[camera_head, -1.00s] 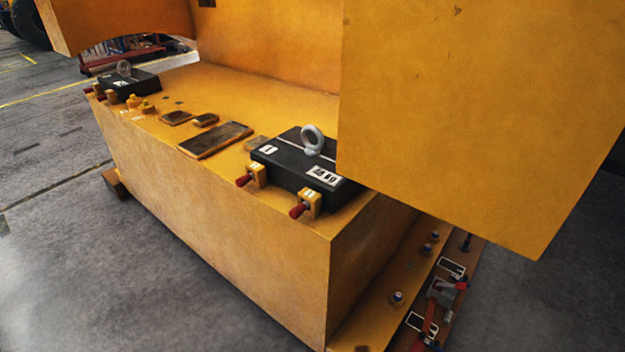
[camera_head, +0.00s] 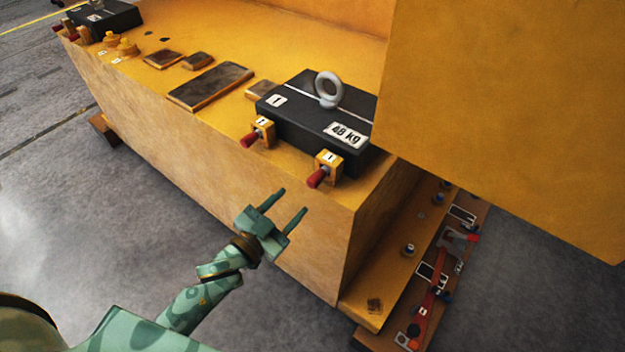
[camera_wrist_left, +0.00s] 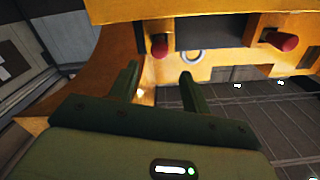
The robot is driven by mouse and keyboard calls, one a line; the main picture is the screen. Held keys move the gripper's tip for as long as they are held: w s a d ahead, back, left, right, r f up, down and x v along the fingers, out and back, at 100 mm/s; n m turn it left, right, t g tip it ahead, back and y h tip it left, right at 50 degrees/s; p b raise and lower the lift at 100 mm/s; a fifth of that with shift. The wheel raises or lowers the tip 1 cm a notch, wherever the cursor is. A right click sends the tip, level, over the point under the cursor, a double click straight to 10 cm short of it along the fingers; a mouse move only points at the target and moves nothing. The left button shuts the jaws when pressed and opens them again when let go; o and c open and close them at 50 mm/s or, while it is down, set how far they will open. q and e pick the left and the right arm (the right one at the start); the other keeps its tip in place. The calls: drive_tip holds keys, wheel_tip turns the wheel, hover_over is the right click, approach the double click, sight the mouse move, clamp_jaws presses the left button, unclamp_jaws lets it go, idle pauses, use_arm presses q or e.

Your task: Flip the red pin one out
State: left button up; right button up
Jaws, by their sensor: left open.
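A black 48 kg block (camera_head: 312,112) with a grey lifting eye (camera_head: 327,90) sits on the yellow casting. At its front edge are two yellow brackets tagged 1, each with a red-handled pin: a left pin (camera_head: 249,139) and a right pin (camera_head: 317,177). My left gripper (camera_head: 291,202) is open and empty, in front of the casting's front face, below the pins. In the left wrist view, two red pin ends (camera_wrist_left: 160,46) (camera_wrist_left: 285,41) show beyond my open fingers (camera_wrist_left: 160,72). Nothing is between the fingers. My right gripper is out of view.
A large yellow overhang (camera_head: 500,120) stands at the right, close to the block. A second black block (camera_head: 105,18) with red pins sits at the far left end. A side ledge (camera_head: 375,300) with red tools lies lower right. Grey floor is clear at left.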

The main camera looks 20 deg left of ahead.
sight(311, 184)
use_arm(q)
drive_tip(key=x, duration=0.8)
drive_tip(key=shift+w+d+f+b, duration=0.1)
drive_tip(key=shift+w+d+b, duration=0.05)
drive_tip(key=shift+b, duration=0.2)
drive_tip(key=shift+w+d, duration=0.15)
drive_tip(key=shift+w, duration=0.2)
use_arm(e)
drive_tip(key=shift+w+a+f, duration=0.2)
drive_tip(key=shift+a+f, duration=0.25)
use_arm(q)
clamp_jaws()
drive_tip(key=shift+s, duration=0.4)
drive_tip(key=p+v, duration=0.1)
drive_tip(key=v, duration=0.3)
drive_tip(key=shift+p, duration=0.35)
unclamp_jaws()
drive_tip(key=shift+s+a, duration=0.1)
drive_tip(key=shift+a, duration=0.15)
drive_tip(key=shift+s, duration=0.1)
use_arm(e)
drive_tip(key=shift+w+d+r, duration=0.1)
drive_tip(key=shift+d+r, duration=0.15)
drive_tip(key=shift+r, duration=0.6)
